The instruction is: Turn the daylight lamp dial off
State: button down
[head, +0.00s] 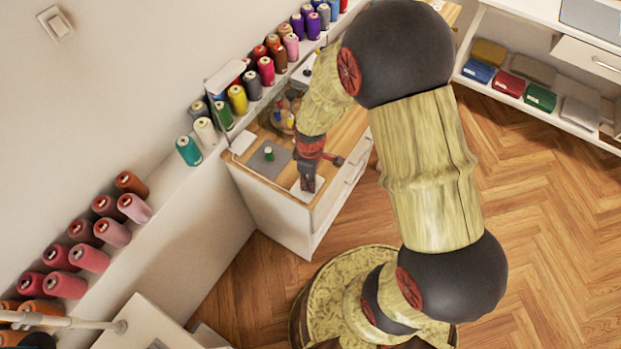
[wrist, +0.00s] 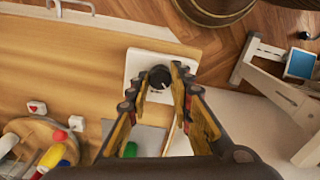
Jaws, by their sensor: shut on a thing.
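The dial is a round black knob (wrist: 159,76) on a white square base (wrist: 140,60), seen at the top middle of the wrist view. My gripper (wrist: 161,80) has its two fingers on either side of the knob, shut on it. In the head view my gripper (head: 307,182) points down over the white base (head: 297,191) near the front end of the wooden worktop. There the gripper hides the knob. The knob's pointer mark cannot be made out.
A grey mat with a green spool (head: 269,153) lies beside the base. A round tray with colourful items (wrist: 50,150) stands farther along the worktop (wrist: 85,55). Several thread spools (head: 237,98) line the wall ledge. Wooden floor (head: 540,200) is open at right.

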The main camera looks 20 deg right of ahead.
jog(key=shift+n, duration=0.6)
jog(key=c, duration=1.6)
grip_release()
notch_tip(320, 180, up, 12)
